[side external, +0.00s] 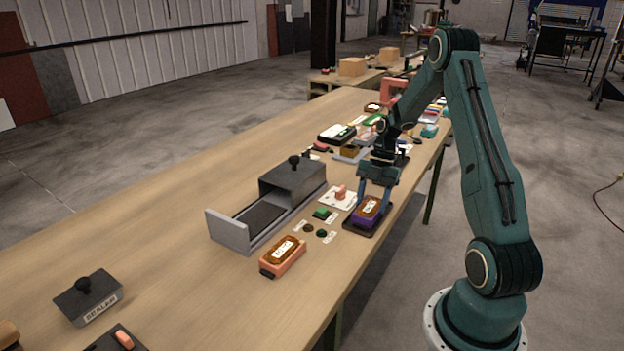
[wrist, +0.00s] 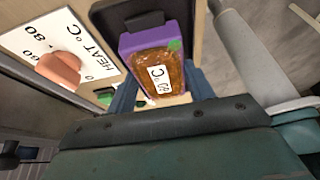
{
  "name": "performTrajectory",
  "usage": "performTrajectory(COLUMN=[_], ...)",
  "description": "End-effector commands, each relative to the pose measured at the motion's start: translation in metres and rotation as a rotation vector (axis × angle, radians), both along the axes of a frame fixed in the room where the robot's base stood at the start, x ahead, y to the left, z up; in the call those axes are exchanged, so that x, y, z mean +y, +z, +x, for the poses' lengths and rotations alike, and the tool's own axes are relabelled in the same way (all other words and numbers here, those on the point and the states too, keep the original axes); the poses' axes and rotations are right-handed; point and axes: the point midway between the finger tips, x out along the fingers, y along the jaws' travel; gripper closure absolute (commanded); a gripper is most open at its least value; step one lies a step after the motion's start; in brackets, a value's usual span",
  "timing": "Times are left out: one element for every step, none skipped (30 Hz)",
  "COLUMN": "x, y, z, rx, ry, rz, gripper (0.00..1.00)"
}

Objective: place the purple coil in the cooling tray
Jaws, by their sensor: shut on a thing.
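The purple coil (side external: 362,219) is a purple block with a copper-brown top and a white temperature label. It also shows in the wrist view (wrist: 134,43), with a green spot at one corner. My gripper (side external: 372,204) is shut on it from above. The coil is at a dark flat base (side external: 349,232) near the table's right edge; I cannot tell whether it rests there or hangs just above. No tray is clearly marked as the cooling tray.
A salmon coil (side external: 283,258) lies to the left. A grey conveyor box (side external: 292,184), a heat dial (side external: 340,192) and a green button (side external: 322,213) are close by. A sealer block (side external: 88,297) stands at the front left. Clutter fills the table's far end. The front middle is clear.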

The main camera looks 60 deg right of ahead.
Motion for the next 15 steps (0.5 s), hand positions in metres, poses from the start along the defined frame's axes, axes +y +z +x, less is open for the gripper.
performTrajectory(x=[-0.0001,-0.0001,-0.0001,-0.0002,-0.0001,-0.0001,-0.0001,-0.0001,-0.0001,-0.0001,-0.0001,-0.0001,-0.0001,0.0000,0.0000], y=[0.0005,0.0005,0.0005,0.0004,0.0000,-0.0008,-0.0014,-0.0021,-0.0030,-0.0032,-0.0031,-0.0031,-0.0031,-0.0030,-0.0030], z=[0.0001,0.0001,0.0001,0.0001,0.0001,0.0000,0.0000,0.0000,0.0000,-0.0001,-0.0001,-0.0001,-0.0001,-0.0001,-0.0001], rx=[0.000,0.000,0.000,0.000,0.000,0.000,0.000,0.000,0.000,0.000,0.000,0.000,0.000,0.000,0.000], ry=[0.000,0.000,0.000,0.000,0.000,0.000,0.000,0.000,-0.001,-0.001,-0.001,-0.001,-0.001,-0.001,-0.001], rz=[0.000,0.000,0.000,0.000,0.000,0.000,0.000,0.000,0.000,0.000,0.000,0.000,0.000,0.000,0.000], gripper=[0.82,0.82,0.82,0.82,0.82,0.82,0.82,0.82,0.82,0.44,0.38,0.30,0.26,0.26,0.26])
